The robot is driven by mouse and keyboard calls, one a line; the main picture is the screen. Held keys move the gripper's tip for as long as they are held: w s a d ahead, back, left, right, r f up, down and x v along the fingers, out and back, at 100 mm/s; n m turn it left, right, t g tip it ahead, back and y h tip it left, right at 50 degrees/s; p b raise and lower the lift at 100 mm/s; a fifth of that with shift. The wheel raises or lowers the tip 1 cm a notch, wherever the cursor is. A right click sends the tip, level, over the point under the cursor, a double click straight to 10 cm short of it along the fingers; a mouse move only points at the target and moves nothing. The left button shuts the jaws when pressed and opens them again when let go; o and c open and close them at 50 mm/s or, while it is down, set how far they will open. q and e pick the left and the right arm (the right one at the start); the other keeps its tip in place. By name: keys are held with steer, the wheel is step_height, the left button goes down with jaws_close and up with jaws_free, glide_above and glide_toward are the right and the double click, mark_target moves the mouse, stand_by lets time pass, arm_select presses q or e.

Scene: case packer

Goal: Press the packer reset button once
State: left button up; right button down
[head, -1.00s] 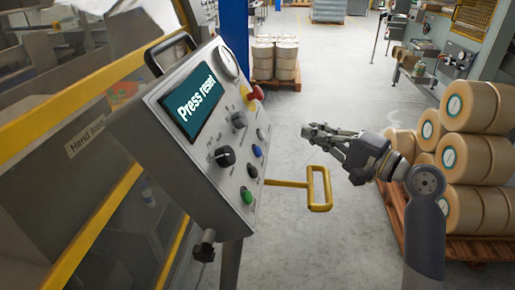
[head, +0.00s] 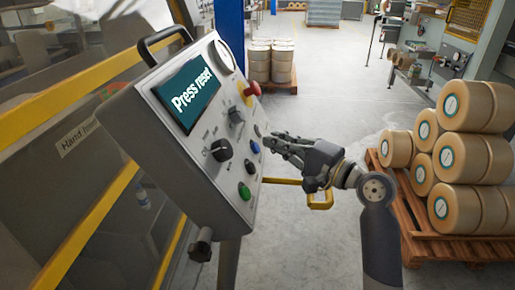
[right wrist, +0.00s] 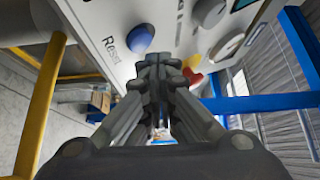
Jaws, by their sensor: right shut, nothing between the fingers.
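The control panel (head: 165,150) stands tilted at left centre in the head view, its screen (head: 188,95) reading "Press reset". A blue button (head: 254,147) is on its right part. In the right wrist view the blue button (right wrist: 140,38) is close, with the label "Reset" beside it. My right gripper (head: 268,143) is shut and empty, its fingertips just right of the blue button in the head view. In the right wrist view the fingertips (right wrist: 158,62) are just below and right of the button; I cannot tell whether they touch the panel. My left gripper is not in view.
A green button (head: 244,191), black knobs (head: 221,150) and a red emergency stop (head: 252,89) share the panel. A yellow handle (head: 320,200) sticks out below my gripper. Stacked rolls (head: 472,155) stand on a pallet at right. Open floor lies behind.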

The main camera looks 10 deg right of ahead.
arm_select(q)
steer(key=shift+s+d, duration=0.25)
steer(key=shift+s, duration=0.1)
arm_select(e)
steer(key=shift+a+f, duration=0.1)
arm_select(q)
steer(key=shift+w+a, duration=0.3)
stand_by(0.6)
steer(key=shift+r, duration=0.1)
arm_select(e)
steer(key=shift+a+f, duration=0.2)
steer(key=shift+a, duration=0.15)
steer(key=shift+w+a+f, duration=0.15)
steer(key=shift+a+f, duration=0.05)
steer(key=shift+a, duration=0.1)
stand_by(0.7)
arm_select(q)
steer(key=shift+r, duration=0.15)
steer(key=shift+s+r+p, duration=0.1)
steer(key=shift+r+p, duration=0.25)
steer(key=shift+p, duration=0.3)
arm_select(e)
steer(key=shift+s+d+r, duration=0.2)
steer(key=shift+d+r, duration=0.25)
steer(key=shift+d, duration=0.2)
